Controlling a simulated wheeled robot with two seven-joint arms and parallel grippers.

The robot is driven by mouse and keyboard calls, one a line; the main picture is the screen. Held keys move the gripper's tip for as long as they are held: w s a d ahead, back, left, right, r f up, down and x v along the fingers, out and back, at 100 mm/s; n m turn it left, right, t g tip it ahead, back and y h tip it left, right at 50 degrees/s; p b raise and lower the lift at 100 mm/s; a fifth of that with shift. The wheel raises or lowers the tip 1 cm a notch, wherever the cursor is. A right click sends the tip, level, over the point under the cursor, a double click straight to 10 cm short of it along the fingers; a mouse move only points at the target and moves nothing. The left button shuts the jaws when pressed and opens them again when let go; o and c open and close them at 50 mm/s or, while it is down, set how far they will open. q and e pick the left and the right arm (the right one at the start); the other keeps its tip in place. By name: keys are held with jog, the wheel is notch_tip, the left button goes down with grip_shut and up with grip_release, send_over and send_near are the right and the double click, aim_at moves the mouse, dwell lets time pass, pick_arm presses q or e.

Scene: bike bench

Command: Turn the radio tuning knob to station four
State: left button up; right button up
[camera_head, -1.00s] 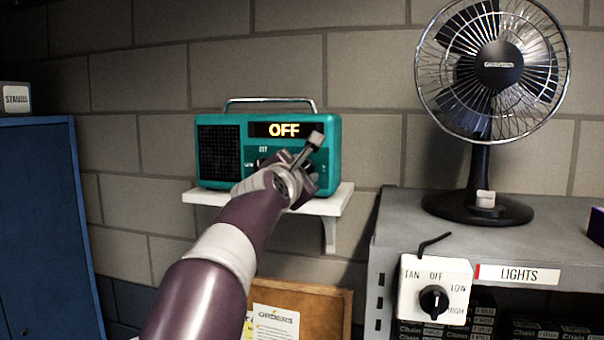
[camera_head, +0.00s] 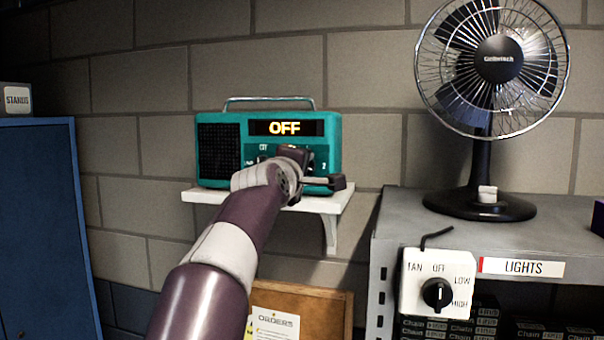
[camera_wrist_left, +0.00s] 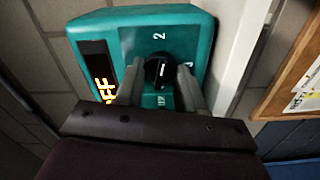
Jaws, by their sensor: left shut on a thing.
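The teal radio (camera_head: 219,125) stands on a small white wall shelf, and its display (camera_head: 287,128) reads OFF. My left gripper (camera_head: 296,163) is at the front of the radio, and its hand hides the knob in the head view. In the left wrist view the black tuning knob (camera_wrist_left: 158,70) with a pale pointer mark sits between the two fingers of my left gripper (camera_wrist_left: 159,84), which is shut on it. A "2" shows on the radio (camera_wrist_left: 187,32) beside the knob; other labels are partly covered. My right gripper is not in view.
The white shelf (camera_head: 340,199) is just under the radio. A black fan (camera_head: 481,150) stands on a grey cabinet (camera_head: 395,222) at the right, with a fan switch box (camera_head: 414,291) on its front. A blue locker (camera_head: 40,220) is at the left.

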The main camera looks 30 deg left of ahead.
pick_arm(q)
jog(key=shift+w+d+f+m+b, duration=0.15)
jog(key=shift+m+b, duration=1.15)
jog(key=shift+m, duration=7.1)
jog(key=shift+s+a+f+m+b, duration=0.1)
jog(key=shift+m+b, duration=1.2)
jog(key=shift+m, duration=7.1)
jog(key=o, duration=1)
jog(key=shift+r, duration=0.15)
jog(key=shift+o, duration=0.2)
